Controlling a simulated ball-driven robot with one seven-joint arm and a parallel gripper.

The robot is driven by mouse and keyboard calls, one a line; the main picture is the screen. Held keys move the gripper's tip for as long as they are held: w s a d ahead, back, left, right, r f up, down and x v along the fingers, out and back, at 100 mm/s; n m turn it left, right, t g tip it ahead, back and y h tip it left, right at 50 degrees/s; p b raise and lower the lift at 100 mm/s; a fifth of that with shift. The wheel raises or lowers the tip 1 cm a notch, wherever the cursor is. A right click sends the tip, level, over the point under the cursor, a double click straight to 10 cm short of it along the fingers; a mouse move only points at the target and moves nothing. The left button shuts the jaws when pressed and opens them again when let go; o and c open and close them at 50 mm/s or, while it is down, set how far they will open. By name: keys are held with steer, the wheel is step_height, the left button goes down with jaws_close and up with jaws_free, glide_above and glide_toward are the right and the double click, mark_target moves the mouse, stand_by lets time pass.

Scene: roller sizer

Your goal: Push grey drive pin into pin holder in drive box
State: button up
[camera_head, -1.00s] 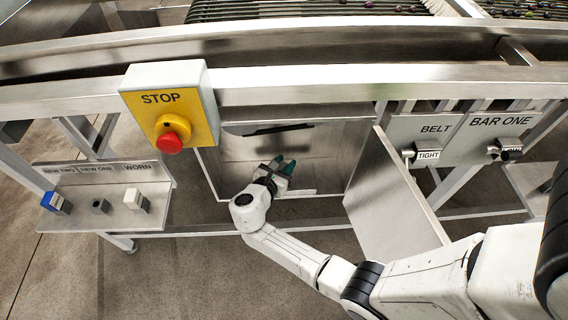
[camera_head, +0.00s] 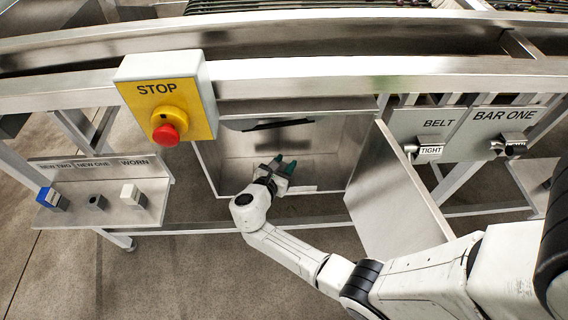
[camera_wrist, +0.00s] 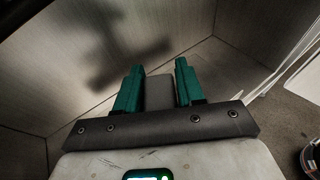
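My gripper (camera_head: 280,166) reaches into the open drive box (camera_head: 208,168), low in its left half. In the wrist view its two green fingers (camera_wrist: 158,85) stand on either side of a grey block, which looks like the grey drive pin (camera_wrist: 159,92). The fingers appear shut on the pin, with little or no gap. The pin points forward, toward the bare metal back wall (camera_wrist: 90,60). A dark shadow of the gripper falls on that wall. I cannot make out the pin holder; it may be hidden by the gripper or by the box's upper edge.
The box door (camera_head: 395,195) stands open on the right. A yellow STOP box (camera_head: 165,100) with a red button juts out at upper left. A shelf (camera_head: 110,205) at left holds a blue block, a dark socket and a white block. BELT and BAR ONE switches (camera_head: 465,140) are at right.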

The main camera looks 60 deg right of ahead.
steer(key=o, duration=0.4)
steer(key=p+v, duration=0.1)
steer(key=v, duration=0.9)
steer(key=shift+a, duration=0.4)
